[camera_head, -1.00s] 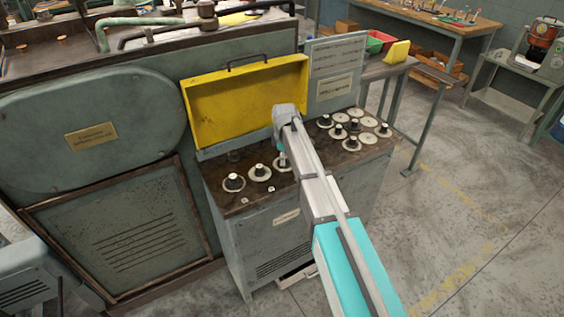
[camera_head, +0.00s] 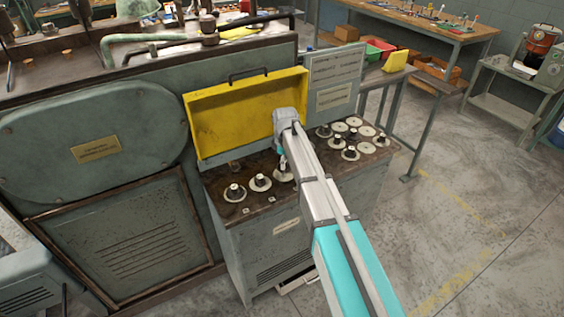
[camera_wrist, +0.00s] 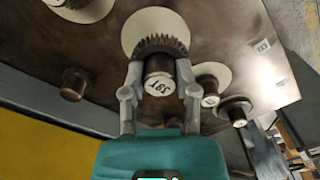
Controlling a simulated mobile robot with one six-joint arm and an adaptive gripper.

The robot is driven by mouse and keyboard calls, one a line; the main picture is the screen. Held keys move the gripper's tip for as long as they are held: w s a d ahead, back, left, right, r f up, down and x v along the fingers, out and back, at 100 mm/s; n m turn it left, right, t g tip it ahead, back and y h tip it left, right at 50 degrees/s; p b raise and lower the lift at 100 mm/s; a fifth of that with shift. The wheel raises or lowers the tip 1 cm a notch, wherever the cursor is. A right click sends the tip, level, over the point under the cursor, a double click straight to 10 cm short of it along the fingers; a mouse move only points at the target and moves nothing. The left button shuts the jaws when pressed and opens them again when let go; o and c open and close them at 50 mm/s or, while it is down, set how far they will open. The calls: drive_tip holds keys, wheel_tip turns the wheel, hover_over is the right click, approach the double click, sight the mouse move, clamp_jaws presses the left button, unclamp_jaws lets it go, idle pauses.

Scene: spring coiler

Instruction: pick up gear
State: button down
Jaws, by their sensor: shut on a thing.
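In the wrist view my gripper (camera_wrist: 158,88) is closed around the dark, number-marked hub (camera_wrist: 158,66) of a gear with a wide pale disc (camera_wrist: 152,22) and dark teeth. One finger is on each side of the hub. In the head view my gripper (camera_head: 283,160) points down at this pale gear (camera_head: 280,177), in the front row on the cabinet's top. The arm and gripper partly cover the gear there. I cannot tell whether it is lifted off the top.
Other gears stand left (camera_head: 259,182) and several right (camera_head: 350,153) of my arm. A raised yellow lid (camera_head: 235,113) and a grey sign board (camera_head: 333,80) rise behind. A bare peg (camera_wrist: 75,84) shows in the wrist view. The floor at right is clear.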

drive_tip(key=s+d+r+p, duration=0.3)
drive_tip(key=s+r+p, duration=0.5)
drive_tip(key=s, duration=0.5)
drive_tip(key=shift+d+r, duration=0.3)
drive_tip(key=shift+r, duration=0.4)
drive_tip(key=shift+d, duration=0.1)
idle(0.5)
